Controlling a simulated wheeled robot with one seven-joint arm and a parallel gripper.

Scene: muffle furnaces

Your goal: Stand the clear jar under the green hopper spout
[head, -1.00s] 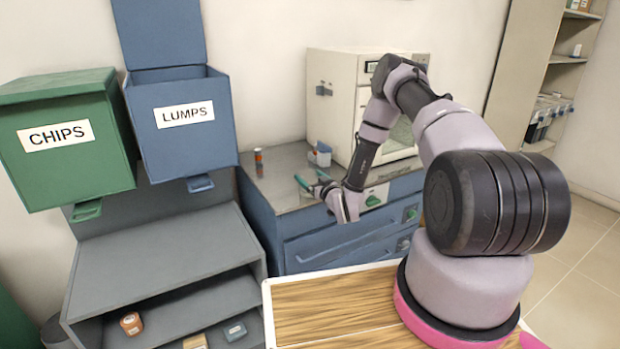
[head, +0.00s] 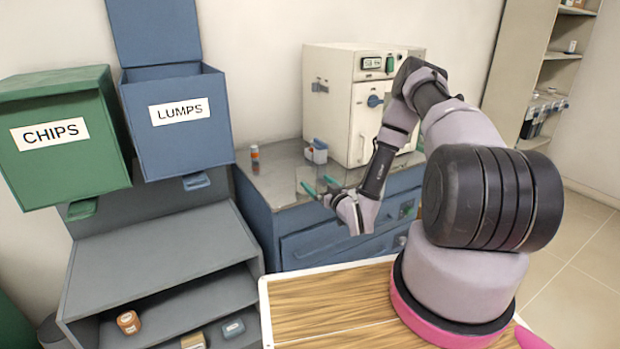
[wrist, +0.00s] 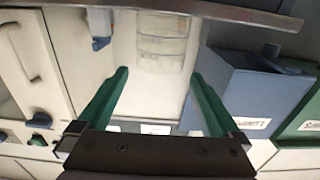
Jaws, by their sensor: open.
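The clear jar (wrist: 165,42) shows in the wrist view as a see-through shape with pale bands, ahead of and between my fingertips. In the head view it is only a faint clear patch on the bench by the fingers. My gripper (head: 318,185) is open, its green fingers apart and reaching over the metal bench top; it also shows in the wrist view (wrist: 160,74). Nothing is visibly clamped. The green hopper (head: 60,165), labelled CHIPS, hangs at the far left. Its green spout (head: 82,209) sticks out below, above a grey shelf.
A blue LUMPS hopper (head: 178,140) hangs beside the green one. The grey shelf unit (head: 160,250) has a bare top. On the bench stand an orange-banded vial (head: 255,158), a small blue-and-white item (head: 317,152) and a white furnace (head: 340,100).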

